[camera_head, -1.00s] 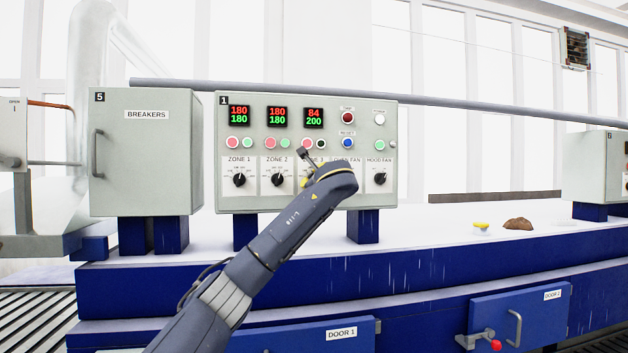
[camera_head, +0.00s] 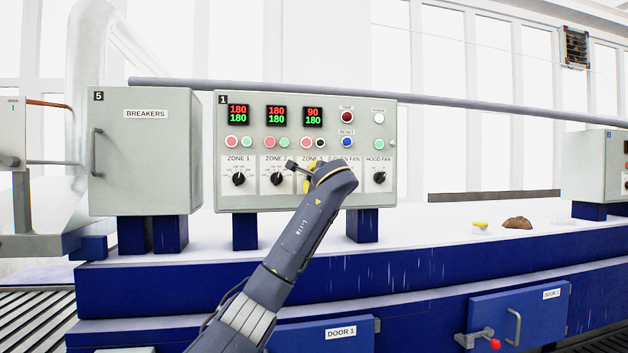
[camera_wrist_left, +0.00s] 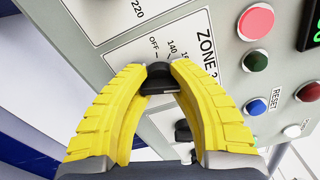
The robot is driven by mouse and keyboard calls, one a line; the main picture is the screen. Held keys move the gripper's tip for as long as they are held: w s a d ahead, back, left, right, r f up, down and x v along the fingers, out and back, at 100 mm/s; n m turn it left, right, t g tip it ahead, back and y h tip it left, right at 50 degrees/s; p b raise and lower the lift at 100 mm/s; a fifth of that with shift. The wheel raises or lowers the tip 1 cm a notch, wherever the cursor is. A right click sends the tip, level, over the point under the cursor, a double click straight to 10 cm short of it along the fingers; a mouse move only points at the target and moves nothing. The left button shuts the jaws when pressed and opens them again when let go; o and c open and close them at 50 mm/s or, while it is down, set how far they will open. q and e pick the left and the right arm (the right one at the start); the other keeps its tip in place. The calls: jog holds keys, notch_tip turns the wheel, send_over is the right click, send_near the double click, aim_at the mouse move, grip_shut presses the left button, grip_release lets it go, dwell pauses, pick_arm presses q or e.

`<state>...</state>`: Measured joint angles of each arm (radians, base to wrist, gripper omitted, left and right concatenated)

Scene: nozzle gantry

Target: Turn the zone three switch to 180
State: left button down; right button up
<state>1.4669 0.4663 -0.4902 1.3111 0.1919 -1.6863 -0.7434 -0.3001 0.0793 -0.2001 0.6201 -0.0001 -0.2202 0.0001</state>
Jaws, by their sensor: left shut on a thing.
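The zone three switch is a black knob (camera_wrist_left: 158,84) on the grey control panel (camera_head: 386,148). In the left wrist view my left gripper (camera_wrist_left: 160,80) has its yellow fingers shut on the knob, one on each side. Marks OFF and 140 show beside it; the rest of the scale is partly covered. In the head view my left gripper (camera_head: 309,179) hides the knob. The zone three display (camera_head: 313,117) reads 90 in red over 180 in green. My right gripper is not in view.
The zone one knob (camera_head: 239,179) and zone two knob (camera_head: 278,180) are close to the left, both under displays of 180 over 180. The hood fan knob (camera_head: 380,178) is to the right. A breakers cabinet (camera_head: 146,165) stands left of the panel.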

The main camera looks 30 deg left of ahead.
pick_arm(q)
jog(key=shift+s+a+r+n, duration=0.15)
jog(key=shift+a+n, duration=0.1)
jog(key=shift+n, duration=0.05)
jog(key=c, duration=1.1)
grip_release()
jog(key=shift+s+a, duration=0.1)
jog(key=shift+o, duration=1.1)
jog(key=shift+s+d, duration=0.15)
jog(key=shift+d, duration=0.45)
jog(key=v, duration=1.1)
jog(key=shift+s+a, duration=0.1)
jog(key=shift+c, duration=0.4)
